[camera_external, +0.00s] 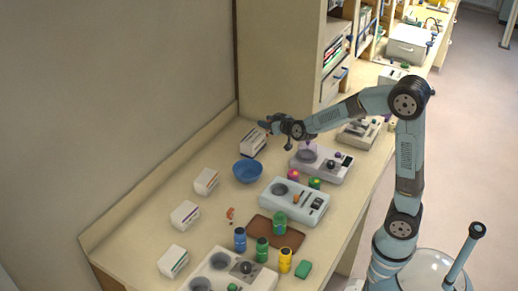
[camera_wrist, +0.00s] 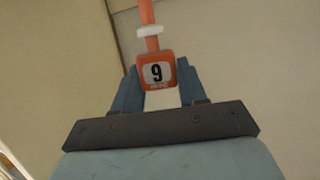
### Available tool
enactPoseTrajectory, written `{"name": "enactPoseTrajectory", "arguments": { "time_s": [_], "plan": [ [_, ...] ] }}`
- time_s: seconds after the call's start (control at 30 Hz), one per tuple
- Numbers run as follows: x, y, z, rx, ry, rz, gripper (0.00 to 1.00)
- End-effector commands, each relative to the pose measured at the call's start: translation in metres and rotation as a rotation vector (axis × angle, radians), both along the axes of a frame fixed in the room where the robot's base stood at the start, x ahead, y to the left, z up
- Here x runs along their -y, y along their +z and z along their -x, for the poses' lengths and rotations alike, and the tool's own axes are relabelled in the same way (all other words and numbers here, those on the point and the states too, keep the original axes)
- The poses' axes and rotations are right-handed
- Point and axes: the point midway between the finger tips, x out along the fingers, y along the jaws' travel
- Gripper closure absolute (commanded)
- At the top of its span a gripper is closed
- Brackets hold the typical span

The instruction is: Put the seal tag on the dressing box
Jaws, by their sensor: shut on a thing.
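My gripper (camera_external: 267,127) is over the far end of the bench, close to a white box (camera_external: 253,144) with a dark stripe. In the wrist view its blue fingers are shut on an orange seal tag (camera_wrist: 156,73) marked 9, with an orange strap and a white collar above it. I cannot tell which is the dressing box, nor whether the tag touches the far box.
A blue bowl (camera_external: 247,171) stands just in front of the far box. Devices (camera_external: 294,201) and several coloured jars stand to the right, some around a brown mat (camera_external: 262,228). A tall cabinet (camera_external: 281,60) rises behind the gripper. Bare bench lies between the boxes.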

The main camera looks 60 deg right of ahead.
Motion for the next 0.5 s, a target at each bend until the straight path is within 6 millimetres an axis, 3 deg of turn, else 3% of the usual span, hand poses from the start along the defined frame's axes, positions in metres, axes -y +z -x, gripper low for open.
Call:
{"name": "enactPoseTrajectory", "arguments": {
  "time_s": [0.03, 0.2, 0.37, 0.5],
  "plan": [
    [0.018, 0.007, 0.003, 0.003, -0.023, 0.000, 0.87],
    [0.054, 0.021, 0.010, 0.002, -0.068, 0.001, 0.87],
    [0.066, 0.023, 0.011, -0.001, -0.082, 0.001, 0.87],
    [0.070, 0.016, -0.005, -0.002, -0.083, 0.002, 0.87]
  ]
}}
